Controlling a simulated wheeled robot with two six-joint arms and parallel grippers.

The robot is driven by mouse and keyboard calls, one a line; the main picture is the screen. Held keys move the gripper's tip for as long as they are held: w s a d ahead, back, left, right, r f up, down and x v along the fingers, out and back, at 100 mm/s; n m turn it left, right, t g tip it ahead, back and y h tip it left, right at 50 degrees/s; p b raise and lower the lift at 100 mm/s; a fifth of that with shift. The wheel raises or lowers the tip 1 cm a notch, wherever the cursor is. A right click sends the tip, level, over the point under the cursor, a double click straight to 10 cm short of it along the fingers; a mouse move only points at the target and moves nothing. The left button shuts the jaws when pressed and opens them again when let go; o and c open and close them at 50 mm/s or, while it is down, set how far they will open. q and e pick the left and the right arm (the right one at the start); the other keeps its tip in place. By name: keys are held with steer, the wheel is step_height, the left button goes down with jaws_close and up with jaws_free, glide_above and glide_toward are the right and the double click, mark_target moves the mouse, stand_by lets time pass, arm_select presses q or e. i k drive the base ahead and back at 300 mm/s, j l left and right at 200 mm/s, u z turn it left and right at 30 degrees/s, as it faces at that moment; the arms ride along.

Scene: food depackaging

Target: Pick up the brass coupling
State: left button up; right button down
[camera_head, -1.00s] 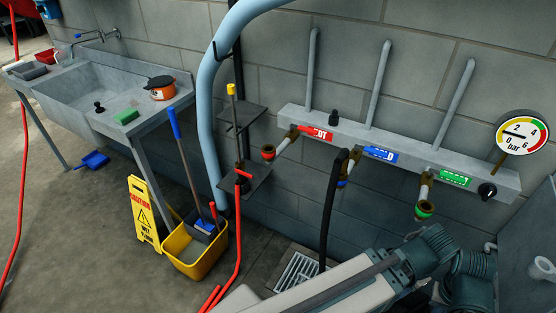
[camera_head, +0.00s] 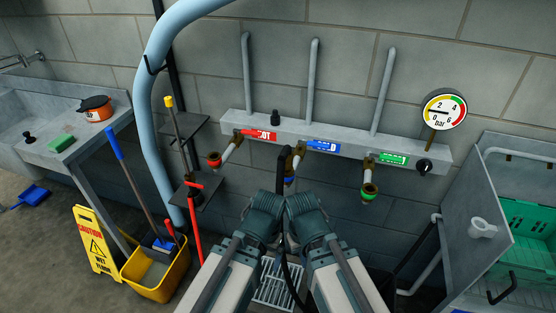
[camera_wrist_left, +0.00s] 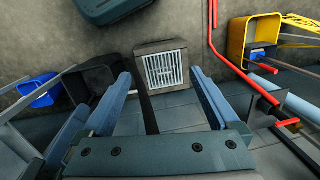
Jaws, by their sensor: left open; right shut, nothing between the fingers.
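Brass fittings hang from the wall manifold (camera_head: 340,143): a red-ringed one (camera_head: 214,161), a blue-ringed one (camera_head: 289,180) partly hidden behind the black hose, and a green-ringed one (camera_head: 369,191). I cannot tell which, if any, is the loose brass coupling. The black hose (camera_head: 284,245) runs down from the middle outlet, between my arms. My right gripper (camera_head: 302,203) is shut and empty, below the middle outlet; its fingertips are hard to make out. My left gripper (camera_head: 266,203) is beside it. In the left wrist view my left gripper (camera_wrist_left: 162,75) is open, its fingers spread and apart.
A floor grate (camera_head: 279,284) lies below the arms. A yellow mop bucket (camera_head: 158,276) and caution sign (camera_head: 94,240) stand at left, near the sink (camera_head: 22,165). A red-handled stand (camera_head: 196,190) is left of the arms. A green crate (camera_head: 520,225) sits at right.

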mark_target(286, 154)
steer(key=z, duration=1.95)
steer(key=u, duration=1.95)
steer(key=i+j, duration=0.1)
steer(key=j, duration=0.3)
steer(key=i+j, duration=0.1)
steer(key=j, duration=0.25)
